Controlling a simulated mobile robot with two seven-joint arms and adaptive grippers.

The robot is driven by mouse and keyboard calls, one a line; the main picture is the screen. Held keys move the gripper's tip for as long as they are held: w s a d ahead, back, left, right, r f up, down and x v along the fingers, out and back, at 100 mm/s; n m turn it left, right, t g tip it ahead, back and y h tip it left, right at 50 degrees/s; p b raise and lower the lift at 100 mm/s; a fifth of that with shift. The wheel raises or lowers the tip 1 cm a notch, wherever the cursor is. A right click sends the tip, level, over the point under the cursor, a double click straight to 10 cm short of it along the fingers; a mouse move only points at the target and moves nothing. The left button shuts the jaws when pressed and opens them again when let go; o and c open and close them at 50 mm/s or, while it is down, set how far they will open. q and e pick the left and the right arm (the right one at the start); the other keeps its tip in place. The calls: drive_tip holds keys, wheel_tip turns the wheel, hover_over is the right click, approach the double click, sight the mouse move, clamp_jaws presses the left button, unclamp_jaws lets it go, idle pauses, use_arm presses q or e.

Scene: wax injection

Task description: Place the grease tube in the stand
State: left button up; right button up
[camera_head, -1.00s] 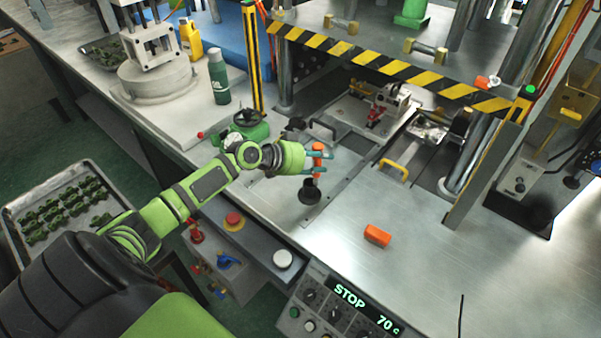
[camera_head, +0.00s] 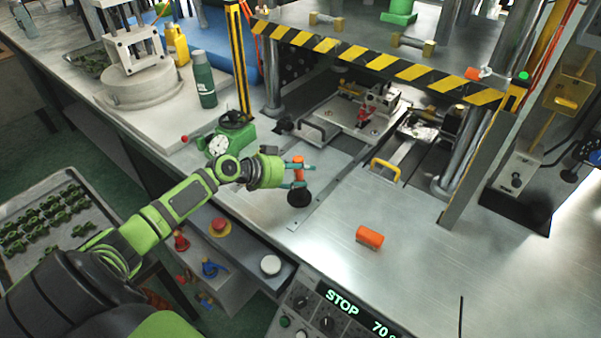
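The orange grease tube (camera_head: 298,172) stands upright between the teal fingertips of my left gripper (camera_head: 298,176), which is shut on it. The black round stand (camera_head: 299,198) is on the metal table directly below the tube in the picture. The tube's lower end is partly hidden by the near finger, so I cannot tell whether it touches the stand. My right gripper is not in view.
A short orange object (camera_head: 369,237) lies on the table to the right, with clear metal around it. The striped press frame (camera_head: 380,62) rises at the back. A control panel (camera_head: 340,312) is in front.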

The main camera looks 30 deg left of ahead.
use_arm(q)
drive_tip(key=shift+d, duration=0.1)
drive_tip(key=b+v, duration=0.3)
drive_tip(key=v, duration=0.9)
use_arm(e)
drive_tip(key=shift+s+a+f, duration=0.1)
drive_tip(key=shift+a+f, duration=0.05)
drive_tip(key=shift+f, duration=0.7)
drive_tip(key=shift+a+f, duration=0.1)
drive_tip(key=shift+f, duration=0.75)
